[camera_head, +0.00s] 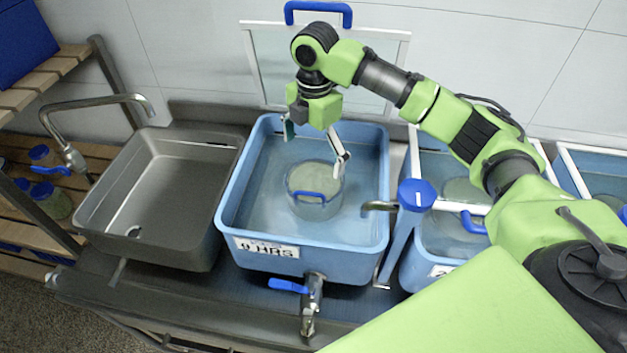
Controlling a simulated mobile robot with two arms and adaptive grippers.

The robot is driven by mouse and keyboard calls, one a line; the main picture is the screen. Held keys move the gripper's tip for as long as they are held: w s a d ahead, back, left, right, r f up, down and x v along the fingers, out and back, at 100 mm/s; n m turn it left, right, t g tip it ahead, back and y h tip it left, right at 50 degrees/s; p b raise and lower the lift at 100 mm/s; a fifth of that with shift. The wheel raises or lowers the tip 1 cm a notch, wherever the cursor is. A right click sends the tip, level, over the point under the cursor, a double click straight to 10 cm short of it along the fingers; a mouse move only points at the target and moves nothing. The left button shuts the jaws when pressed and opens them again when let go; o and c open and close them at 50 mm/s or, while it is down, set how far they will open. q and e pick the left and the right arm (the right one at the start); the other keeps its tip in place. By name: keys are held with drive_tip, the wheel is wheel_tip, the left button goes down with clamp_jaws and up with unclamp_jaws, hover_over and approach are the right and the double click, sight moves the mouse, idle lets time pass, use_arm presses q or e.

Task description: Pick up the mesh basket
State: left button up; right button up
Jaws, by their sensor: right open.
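The mesh basket (314,205) is a round, greyish container with a small blue handle on its near side. It sits inside the blue tub (228,215) labelled "0 HRS", a little right of the tub's middle. My right gripper (316,143) is above the tub, pointing down, with its two fingers spread wide and nothing between them. One finger is over the far left of the tub, the other close above the basket's far right rim. I cannot tell whether that finger touches the basket. My left gripper is not in view.
An empty steel sink (150,190) with a tap (95,103) is left of the tub. More blue tubs with white-edged covers stand to the right, beside a blue-topped post (417,194). A framed panel with a blue handle (318,12) leans behind. A valve (311,292) sticks out in front.

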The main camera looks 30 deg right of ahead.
drive_tip(key=p, duration=0.1)
hover_over(312, 200)
wheel_tip(312, 200, down, 7)
drive_tip(key=shift+d+r, duration=0.1)
drive_tip(key=shift+f, duration=0.3)
drive_tip(key=shift+f+p, duration=0.25)
drive_tip(key=shift+p, duration=0.1)
wheel_tip(312, 200, down, 4)
drive_tip(key=shift+s+r+p, duration=0.1)
drive_tip(key=shift+r+p, duration=0.15)
drive_tip(key=shift+p, duration=0.45)
drive_tip(key=shift+f, duration=0.55)
drive_tip(key=c, duration=1.3)
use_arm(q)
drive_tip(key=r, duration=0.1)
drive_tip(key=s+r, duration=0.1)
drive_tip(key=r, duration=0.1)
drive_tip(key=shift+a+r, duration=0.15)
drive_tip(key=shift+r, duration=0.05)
use_arm(e)
drive_tip(key=shift+r, duration=0.1)
